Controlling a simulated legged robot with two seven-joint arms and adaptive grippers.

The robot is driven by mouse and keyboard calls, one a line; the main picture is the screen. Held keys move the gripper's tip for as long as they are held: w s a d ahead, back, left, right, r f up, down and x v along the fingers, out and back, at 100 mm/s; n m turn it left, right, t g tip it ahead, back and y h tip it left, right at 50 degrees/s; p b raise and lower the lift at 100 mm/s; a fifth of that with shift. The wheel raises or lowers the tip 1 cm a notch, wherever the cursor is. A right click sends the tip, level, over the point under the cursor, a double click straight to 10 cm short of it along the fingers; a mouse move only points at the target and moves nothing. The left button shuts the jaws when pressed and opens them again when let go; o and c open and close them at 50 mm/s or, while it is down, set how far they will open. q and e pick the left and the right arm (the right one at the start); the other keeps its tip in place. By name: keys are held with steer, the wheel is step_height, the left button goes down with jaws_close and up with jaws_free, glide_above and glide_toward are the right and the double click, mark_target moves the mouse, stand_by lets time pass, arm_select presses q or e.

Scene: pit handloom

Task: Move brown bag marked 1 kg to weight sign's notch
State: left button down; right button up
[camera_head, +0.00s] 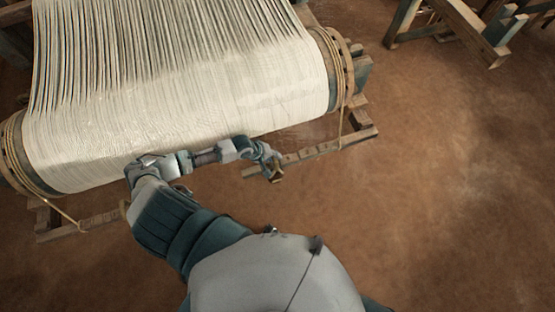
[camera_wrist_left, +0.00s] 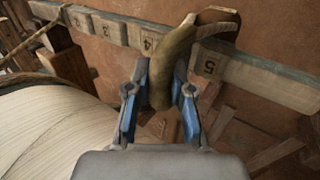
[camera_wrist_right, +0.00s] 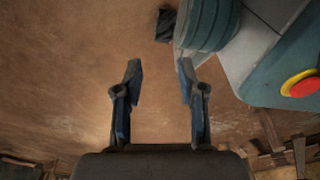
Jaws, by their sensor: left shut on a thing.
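In the left wrist view, my left gripper (camera_wrist_left: 160,100) is shut on a curved olive-brown thing (camera_wrist_left: 178,62), which looks like part of the brown bag. Its upper end bends right to a darker brown piece (camera_wrist_left: 217,17). No 1 kg mark can be read. Behind it runs a grey beam (camera_wrist_left: 258,75) with notches and numbers including 4 and 5; the held thing covers it between these numbers. I cannot tell whether they touch. In the head view my left gripper (camera_head: 270,168) is beside the beam (camera_head: 310,152). My right gripper (camera_wrist_right: 160,75) is open and empty.
The loom's wide roll of pale warp threads (camera_head: 190,80) lies just beyond my left arm. Another wooden frame (camera_head: 465,30) stands at the upper right. The brown earth floor (camera_head: 440,180) on the right is clear.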

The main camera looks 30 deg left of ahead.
arm_select(q)
steer(key=shift+w+a, duration=0.2)
steer(key=shift+a, duration=0.05)
steer(key=shift+f, duration=0.25)
steer(key=shift+d+f+b, duration=0.2)
steer(key=shift+d+b, duration=0.05)
steer(key=shift+b, duration=0.05)
steer(key=shift+d+f, duration=0.4)
steer(key=shift+d, duration=0.3)
steer(key=shift+a+f, duration=0.25)
steer(key=shift+a, duration=0.55)
steer(key=shift+d, duration=0.6)
steer(key=shift+s+f, duration=0.1)
arm_select(e)
steer(key=w, duration=0.1)
steer(key=w+r, duration=0.2)
steer(key=shift+d, duration=0.25)
